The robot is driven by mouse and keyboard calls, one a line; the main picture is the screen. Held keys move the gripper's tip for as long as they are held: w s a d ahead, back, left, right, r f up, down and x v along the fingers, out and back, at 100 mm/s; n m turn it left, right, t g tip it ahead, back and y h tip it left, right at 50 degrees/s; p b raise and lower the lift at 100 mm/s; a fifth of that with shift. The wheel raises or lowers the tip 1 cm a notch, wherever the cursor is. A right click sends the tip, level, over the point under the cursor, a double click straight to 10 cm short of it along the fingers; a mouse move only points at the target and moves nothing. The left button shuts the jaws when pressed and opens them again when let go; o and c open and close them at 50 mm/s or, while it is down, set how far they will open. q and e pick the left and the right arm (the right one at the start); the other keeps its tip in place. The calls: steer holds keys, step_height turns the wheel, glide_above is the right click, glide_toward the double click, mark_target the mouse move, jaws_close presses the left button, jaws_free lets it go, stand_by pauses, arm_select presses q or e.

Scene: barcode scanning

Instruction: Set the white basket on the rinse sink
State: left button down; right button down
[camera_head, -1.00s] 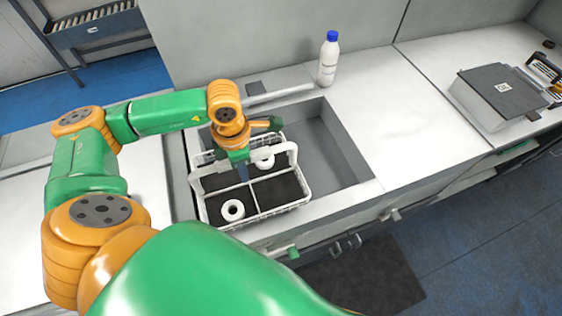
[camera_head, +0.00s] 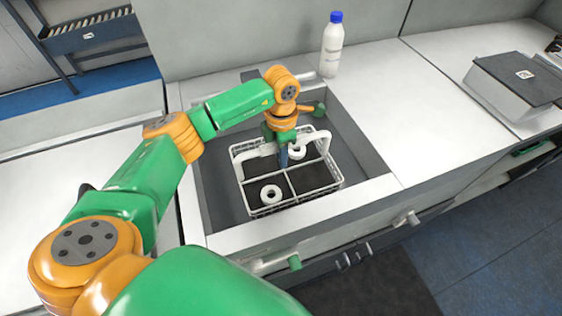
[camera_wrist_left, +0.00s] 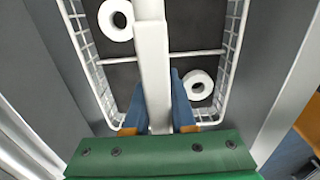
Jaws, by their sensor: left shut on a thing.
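The white basket (camera_head: 296,203) is a wire crate with a dark floor, a divider and a tall handle. It sits within the outline of the rinse sink (camera_head: 352,150), a grey recessed basin in the counter. I cannot tell whether its bottom touches the sink floor. My left gripper (camera_head: 283,160) is shut on the basket's handle from above. In the left wrist view the two blue fingers (camera_wrist_left: 158,105) flank the white handle bar (camera_wrist_left: 153,75). Two white rings lie in the basket, one at the front left (camera_head: 271,194) and one near the handle (camera_head: 297,153). My right gripper is not in view.
A white bottle with a blue cap (camera_head: 331,45) stands behind the sink. A grey box with a dark lid (camera_head: 515,80) is on the counter at right. The counter (camera_head: 425,110) between sink and box is clear.

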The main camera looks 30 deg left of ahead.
arm_select(q)
steer(key=shift+f, duration=0.55)
steer(key=c, duration=0.7)
jaws_free()
steer(key=shift+c, duration=0.2)
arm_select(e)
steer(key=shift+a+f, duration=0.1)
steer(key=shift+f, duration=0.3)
arm_select(q)
steer(key=shift+r+p, duration=0.3)
steer(key=shift+p, duration=0.05)
steer(key=shift+r+b, duration=0.3)
steer(key=shift+r, duration=0.05)
step_height(320, 180, up, 11)
steer(key=shift+r+b, duration=0.1)
steer(key=shift+b, duration=0.45)
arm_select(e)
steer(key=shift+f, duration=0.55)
